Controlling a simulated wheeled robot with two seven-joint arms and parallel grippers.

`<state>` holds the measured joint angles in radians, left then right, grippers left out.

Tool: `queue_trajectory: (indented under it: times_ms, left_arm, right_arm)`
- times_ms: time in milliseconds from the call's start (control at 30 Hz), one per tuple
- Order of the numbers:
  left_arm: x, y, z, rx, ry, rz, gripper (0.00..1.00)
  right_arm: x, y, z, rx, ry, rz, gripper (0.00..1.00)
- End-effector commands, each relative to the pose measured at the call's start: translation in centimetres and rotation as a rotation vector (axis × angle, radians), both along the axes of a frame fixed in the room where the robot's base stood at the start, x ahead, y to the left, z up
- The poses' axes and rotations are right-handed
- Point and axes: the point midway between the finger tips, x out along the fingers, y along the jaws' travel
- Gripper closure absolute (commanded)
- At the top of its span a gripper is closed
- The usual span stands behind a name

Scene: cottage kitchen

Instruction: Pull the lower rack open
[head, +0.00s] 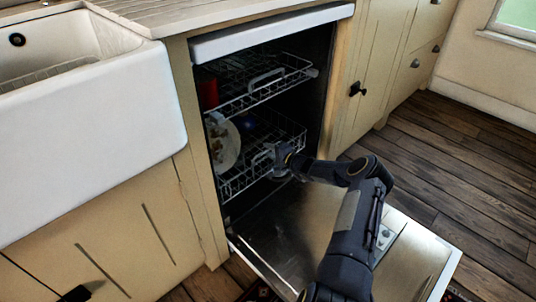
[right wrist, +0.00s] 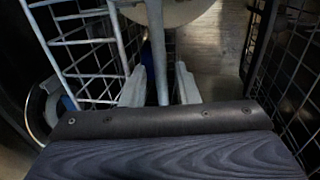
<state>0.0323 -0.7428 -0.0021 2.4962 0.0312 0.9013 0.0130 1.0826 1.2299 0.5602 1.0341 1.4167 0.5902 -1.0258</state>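The lower rack (head: 232,187) is a grey wire basket inside the open dishwasher, pushed in. It holds a pale plate (head: 224,147) and a dark blue item (head: 247,123). Its handle (head: 261,157) is at the front, partly hidden by my right gripper (head: 279,164). In the right wrist view, the gripper's two fingers (right wrist: 160,88) are apart. A grey bar, seemingly the handle (right wrist: 156,45), runs between them with gaps on both sides; contact does not show. Rack wires (right wrist: 88,45) stand to the left. My left gripper is not in view.
The dishwasher door (head: 295,225) lies folded down under my right arm. The upper rack (head: 265,92), with a red item (head: 208,94), is above, also inside. A white sink (head: 100,120) is to the left. Open wooden floor (head: 470,160) lies to the right.

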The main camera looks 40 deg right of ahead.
Motion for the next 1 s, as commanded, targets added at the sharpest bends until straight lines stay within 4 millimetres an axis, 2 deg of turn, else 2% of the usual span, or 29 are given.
queue_trajectory:
  times_ms: [133, 400, 600, 1000]
  left_arm:
    - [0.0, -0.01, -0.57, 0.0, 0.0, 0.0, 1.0]
    - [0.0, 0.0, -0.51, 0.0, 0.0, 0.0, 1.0]
    - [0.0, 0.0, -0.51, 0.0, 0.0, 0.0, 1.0]
    - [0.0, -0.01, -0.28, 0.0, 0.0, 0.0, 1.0]
  right_arm:
    - [0.97, 0.11, -0.21, -0.001, 0.0, 0.001, 0.72]
    - [1.06, 0.13, -0.13, 0.0, 0.0, 0.001, 0.73]
    - [1.04, 0.13, -0.14, 0.0, 0.0, 0.001, 1.0]
    - [0.69, 0.07, -0.08, 0.0, 0.001, 0.0, 1.0]
